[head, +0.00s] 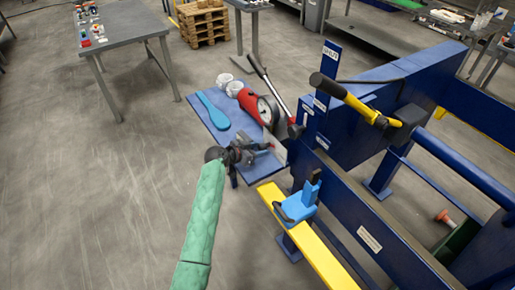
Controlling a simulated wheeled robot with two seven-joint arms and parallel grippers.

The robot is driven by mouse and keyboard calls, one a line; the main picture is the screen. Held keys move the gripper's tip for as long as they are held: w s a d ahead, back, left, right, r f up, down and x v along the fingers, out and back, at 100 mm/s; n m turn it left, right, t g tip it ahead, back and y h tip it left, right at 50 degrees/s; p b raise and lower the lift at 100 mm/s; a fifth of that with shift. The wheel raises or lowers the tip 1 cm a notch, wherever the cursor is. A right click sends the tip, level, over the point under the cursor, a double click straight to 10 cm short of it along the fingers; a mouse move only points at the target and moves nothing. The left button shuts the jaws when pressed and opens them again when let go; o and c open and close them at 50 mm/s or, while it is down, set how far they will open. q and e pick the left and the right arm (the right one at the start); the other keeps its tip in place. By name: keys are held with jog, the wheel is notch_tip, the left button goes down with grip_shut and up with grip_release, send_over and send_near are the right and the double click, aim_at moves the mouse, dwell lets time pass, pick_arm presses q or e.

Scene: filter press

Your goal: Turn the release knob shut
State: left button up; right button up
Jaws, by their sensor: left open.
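A red hand pump (250,101) with a round white-faced gauge (265,109) sits on the blue shelf (212,118) beside the press. Its long lever (264,82) with a black grip leans up to the left. My left arm comes up from below in a green sleeve. My left gripper (257,150) is open over the front edge of the shelf, just below the pump in the picture. I cannot make out the release knob; it is too small or hidden near the gripper. I cannot tell whether the fingers touch anything. My right gripper is not in view.
The blue press frame (368,240) fills the right side, with a yellow-handled lever (345,98) above. A yellow rail (320,255) carries a light blue clamp (297,205). A blue paddle (213,110) and white rolls (228,84) lie on the shelf. Floor at left is clear.

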pick_arm(q)
jog(key=c, duration=0.7)
